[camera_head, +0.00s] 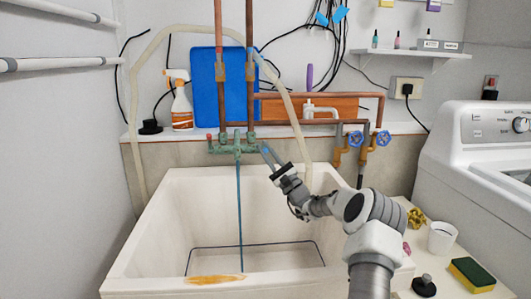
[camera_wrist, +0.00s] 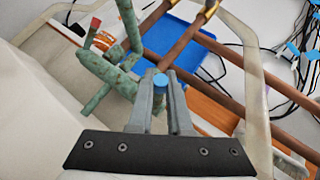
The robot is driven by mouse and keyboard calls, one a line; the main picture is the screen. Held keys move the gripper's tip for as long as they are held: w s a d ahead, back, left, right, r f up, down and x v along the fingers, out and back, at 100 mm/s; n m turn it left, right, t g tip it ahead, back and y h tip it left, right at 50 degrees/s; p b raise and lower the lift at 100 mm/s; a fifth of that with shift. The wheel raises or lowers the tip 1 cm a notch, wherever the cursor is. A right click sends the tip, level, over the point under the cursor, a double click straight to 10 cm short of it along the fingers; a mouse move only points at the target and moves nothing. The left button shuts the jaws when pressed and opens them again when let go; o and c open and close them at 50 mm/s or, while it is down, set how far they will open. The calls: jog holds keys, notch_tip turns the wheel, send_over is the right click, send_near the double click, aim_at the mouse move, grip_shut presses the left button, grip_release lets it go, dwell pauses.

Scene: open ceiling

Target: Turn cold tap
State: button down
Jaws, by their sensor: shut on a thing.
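A greenish, weathered tap fitting (camera_head: 237,149) is mounted at the back of the white sink (camera_head: 180,180). It also shows in the wrist view (camera_wrist: 105,72). The blue-capped cold tap handle (camera_wrist: 160,80) is at its right end. The red-tipped hot tap handle (camera_head: 209,137) is at its left end and shows in the wrist view (camera_wrist: 94,25). My gripper (camera_head: 268,157) reaches in from the right. In the wrist view my gripper (camera_wrist: 161,88) has its two fingers closed around the blue handle, with its cap showing between the tips. A thin blue vertical line (camera_head: 240,215) runs from the spout down into the sink.
Copper pipes (camera_head: 251,60) rise behind the tap, and a pale hose (camera_head: 136,110) loops over them. Blue valve wheels (camera_head: 383,138) sit at right. A spray bottle (camera_head: 181,103) stands on the back ledge. A white cup (camera_head: 442,238) and a sponge (camera_head: 472,274) are at front right.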

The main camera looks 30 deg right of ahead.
jog(key=c, duration=0.9)
grip_release()
jog(key=shift+o, duration=0.2)
jog(key=p+v, duration=0.2)
jog(key=v, duration=0.5)
jog(key=shift+s+f, duration=0.15)
jog(key=shift+s, duration=0.1)
